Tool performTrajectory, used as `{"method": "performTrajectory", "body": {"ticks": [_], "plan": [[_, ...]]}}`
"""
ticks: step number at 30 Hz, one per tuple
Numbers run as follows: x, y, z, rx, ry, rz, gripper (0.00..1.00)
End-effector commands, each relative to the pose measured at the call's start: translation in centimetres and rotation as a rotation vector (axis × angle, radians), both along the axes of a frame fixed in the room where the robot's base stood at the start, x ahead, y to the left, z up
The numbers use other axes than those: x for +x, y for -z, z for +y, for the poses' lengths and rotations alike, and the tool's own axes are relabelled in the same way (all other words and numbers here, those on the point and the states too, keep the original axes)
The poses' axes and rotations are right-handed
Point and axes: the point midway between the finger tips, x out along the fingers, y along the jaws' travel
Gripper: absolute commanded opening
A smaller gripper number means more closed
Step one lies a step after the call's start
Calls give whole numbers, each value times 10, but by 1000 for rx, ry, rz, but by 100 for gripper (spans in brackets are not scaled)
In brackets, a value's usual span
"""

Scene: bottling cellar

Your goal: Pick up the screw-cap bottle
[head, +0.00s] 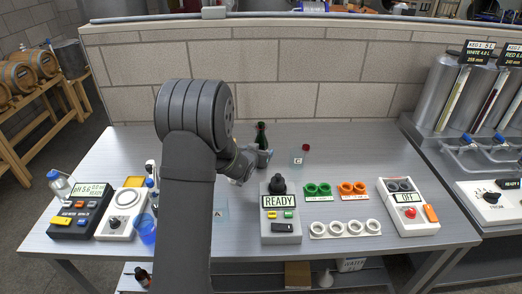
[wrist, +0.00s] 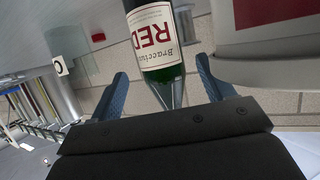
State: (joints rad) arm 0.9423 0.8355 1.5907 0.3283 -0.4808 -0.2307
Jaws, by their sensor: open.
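A dark green bottle (head: 261,129) stands upright at the back of the table, near the wall. In the wrist view the bottle (wrist: 160,62) has a cream label with red letters "RED". In the wrist view my gripper (wrist: 162,72) has one finger on each side of the bottle, with gaps visible. I cannot tell its cap type.
A card marked C (head: 299,161) and a small red object (head: 306,147) are right of the bottle. A blue cup (head: 147,229) stands left.

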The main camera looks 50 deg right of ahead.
Motion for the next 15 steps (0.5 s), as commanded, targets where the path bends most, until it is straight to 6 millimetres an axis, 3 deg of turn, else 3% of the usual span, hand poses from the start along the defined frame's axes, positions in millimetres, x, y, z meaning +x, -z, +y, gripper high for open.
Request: {"method": "performTrajectory", "body": {"ticks": [9, 15], "plan": [[19, 15, -34, 1, -1, 0, 74], [22, 16, -39, 1, -1, 0, 74]]}}
